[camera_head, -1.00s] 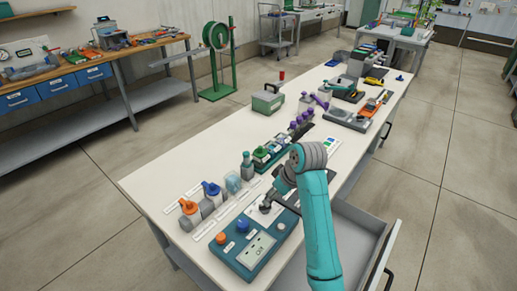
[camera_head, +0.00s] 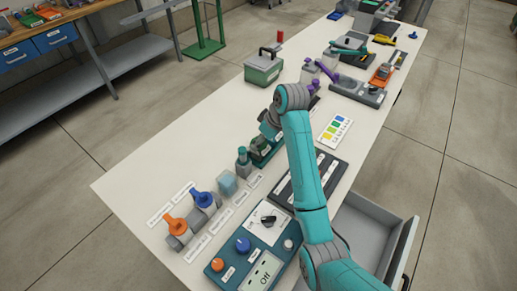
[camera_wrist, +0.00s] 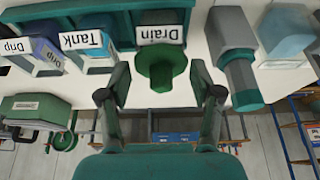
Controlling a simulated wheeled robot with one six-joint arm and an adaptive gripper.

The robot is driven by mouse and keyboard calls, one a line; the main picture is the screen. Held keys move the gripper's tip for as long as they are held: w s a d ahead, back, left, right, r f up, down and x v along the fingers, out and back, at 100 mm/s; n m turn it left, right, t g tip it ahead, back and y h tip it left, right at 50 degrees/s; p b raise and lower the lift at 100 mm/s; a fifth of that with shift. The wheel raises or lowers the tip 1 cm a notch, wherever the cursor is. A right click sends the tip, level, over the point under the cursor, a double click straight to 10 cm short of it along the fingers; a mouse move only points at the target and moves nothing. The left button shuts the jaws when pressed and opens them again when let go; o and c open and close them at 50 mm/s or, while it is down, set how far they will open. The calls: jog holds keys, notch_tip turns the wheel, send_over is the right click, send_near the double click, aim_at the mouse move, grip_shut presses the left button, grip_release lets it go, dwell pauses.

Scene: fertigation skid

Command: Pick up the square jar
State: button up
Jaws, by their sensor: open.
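The square jar (camera_head: 227,183), a pale blue translucent block-shaped container, stands on the white bench left of the labelled rack. It also shows in the wrist view (camera_wrist: 287,38) at the upper right, beside a grey bottle with a green neck (camera_wrist: 238,62). My gripper (camera_wrist: 160,95) is open and empty, with its two fingers spread. Between and beyond the fingertips is a round green handle labelled Drain (camera_wrist: 160,66); I cannot tell whether they touch it. The jar lies outside the fingers, to their right in the wrist view. In the head view my wrist hides the fingers.
A teal control box (camera_head: 250,252) sits in front. A green case (camera_head: 263,68) stands farther back. An open drawer (camera_head: 372,235) juts out at right. The bench's left side is clear.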

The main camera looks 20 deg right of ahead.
jog(key=shift+x, duration=3.15)
jog(key=c, duration=1)
